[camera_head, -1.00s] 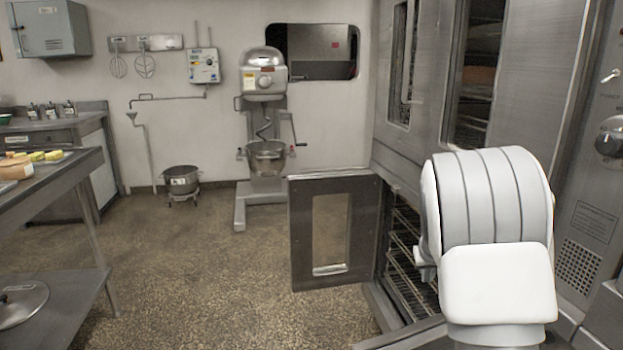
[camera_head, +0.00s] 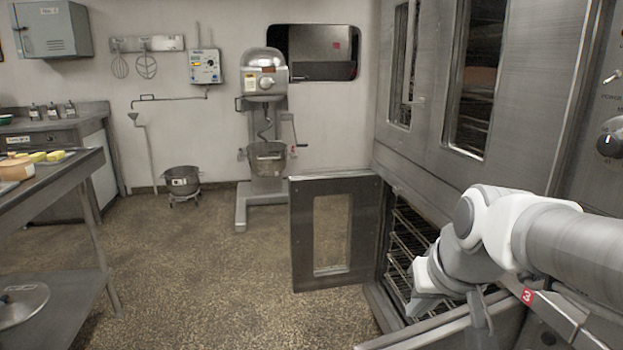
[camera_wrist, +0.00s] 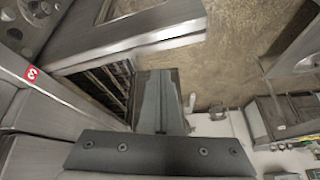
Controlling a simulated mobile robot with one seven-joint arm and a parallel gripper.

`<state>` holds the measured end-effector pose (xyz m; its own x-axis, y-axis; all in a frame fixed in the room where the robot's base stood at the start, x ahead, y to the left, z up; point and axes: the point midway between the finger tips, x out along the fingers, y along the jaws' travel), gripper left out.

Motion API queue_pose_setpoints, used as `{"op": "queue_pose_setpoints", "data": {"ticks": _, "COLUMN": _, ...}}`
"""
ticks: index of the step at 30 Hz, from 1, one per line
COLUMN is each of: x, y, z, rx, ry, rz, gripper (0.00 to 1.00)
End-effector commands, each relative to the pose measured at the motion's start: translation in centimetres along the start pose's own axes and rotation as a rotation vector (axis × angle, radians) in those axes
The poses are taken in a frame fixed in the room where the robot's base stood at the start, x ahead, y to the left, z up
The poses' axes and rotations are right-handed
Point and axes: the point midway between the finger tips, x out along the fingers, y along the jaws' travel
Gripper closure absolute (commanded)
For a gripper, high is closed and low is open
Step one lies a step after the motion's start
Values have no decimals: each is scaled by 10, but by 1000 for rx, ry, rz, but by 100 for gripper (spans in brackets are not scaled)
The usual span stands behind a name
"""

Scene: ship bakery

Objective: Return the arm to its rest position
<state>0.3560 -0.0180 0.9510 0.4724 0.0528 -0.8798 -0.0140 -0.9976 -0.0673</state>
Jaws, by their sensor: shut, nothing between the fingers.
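My arm (camera_head: 570,245) reaches in from the right edge in the head view, its white and grey wrist in front of the lower oven opening. The steel oven (camera_head: 425,160) stands close behind the arm.
The oven's lower door (camera_head: 300,235) stands open beside the rack-filled opening (camera_head: 405,250). A red number tag (camera_head: 527,295) marks the oven front by my arm. A steel table (camera_head: 60,190) stands left, a mixer (camera_head: 265,75) at the back. The floor (camera_head: 200,265) between is clear.

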Motion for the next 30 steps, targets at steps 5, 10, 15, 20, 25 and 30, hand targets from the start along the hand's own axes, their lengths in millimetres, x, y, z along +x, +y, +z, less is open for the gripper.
{"op": "queue_pose_setpoints", "data": {"ticks": 5, "x": -25, "y": -11, "z": 43, "rx": -22, "ry": 5, "rz": 10, "gripper": 100}}
{"op": "queue_pose_setpoints", "data": {"ticks": 10, "x": -38, "y": -16, "z": 83, "rx": -37, "ry": 4, "rz": 34, "gripper": 100}}
{"op": "queue_pose_setpoints", "data": {"ticks": 15, "x": -64, "y": -18, "z": 92, "rx": -44, "ry": 0, "rz": 55, "gripper": 100}}
{"op": "queue_pose_setpoints", "data": {"ticks": 20, "x": -92, "y": -20, "z": 76, "rx": -44, "ry": -1, "rz": 54, "gripper": 100}}
{"op": "queue_pose_setpoints", "data": {"ticks": 25, "x": -125, "y": -22, "z": 58, "rx": -44, "ry": 0, "rz": 53, "gripper": 100}}
{"op": "queue_pose_setpoints", "data": {"ticks": 30, "x": -158, "y": -25, "z": 40, "rx": -44, "ry": 0, "rz": 53, "gripper": 100}}
